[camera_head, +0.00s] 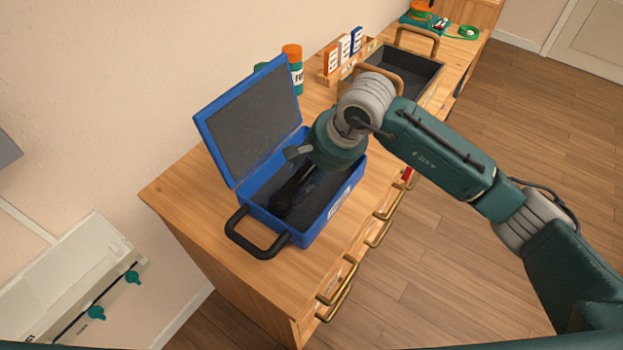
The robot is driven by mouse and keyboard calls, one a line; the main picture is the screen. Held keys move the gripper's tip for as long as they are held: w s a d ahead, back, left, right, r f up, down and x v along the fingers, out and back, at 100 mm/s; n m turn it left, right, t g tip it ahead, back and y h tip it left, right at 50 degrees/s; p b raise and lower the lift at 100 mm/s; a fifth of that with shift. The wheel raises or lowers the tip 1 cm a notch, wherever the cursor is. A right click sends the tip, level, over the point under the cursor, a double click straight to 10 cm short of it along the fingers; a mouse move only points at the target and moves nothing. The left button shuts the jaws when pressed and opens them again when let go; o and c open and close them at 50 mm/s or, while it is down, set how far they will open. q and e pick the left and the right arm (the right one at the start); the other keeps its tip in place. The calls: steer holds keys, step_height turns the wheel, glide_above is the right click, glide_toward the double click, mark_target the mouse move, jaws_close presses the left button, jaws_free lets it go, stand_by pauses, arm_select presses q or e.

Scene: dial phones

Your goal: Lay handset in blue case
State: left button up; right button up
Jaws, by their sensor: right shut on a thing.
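The blue case (329,205) stands open on the wooden cabinet, its foam-lined lid (251,122) tilted back and its black handle (256,246) toward the near left. My right arm reaches over the case from the right. My right gripper (291,194) points down inside the case and is shut on a black thing, which seems to be the handset. The black gripper and the dark handset blend together against the dark lining, so their outlines are hard to separate. I cannot tell whether the handset touches the case floor. My left gripper is not in view.
Behind my arm, a wooden tray (432,65) with handles stands on the cabinet (190,191). A bottle with an orange cap (292,53) and several small boxes (343,49) stand along the wall. An orange and green item (423,9) lies at the far end.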

steer(key=shift+f, duration=0.9)
steer(key=shift+w+d, duration=0.1)
steer(key=shift+w, duration=0.1)
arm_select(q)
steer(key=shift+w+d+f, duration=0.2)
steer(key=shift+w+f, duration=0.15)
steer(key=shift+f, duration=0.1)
arm_select(e)
steer(key=shift+s, duration=0.1)
steer(key=o, duration=1.4)
steer(key=shift+f, duration=0.1)
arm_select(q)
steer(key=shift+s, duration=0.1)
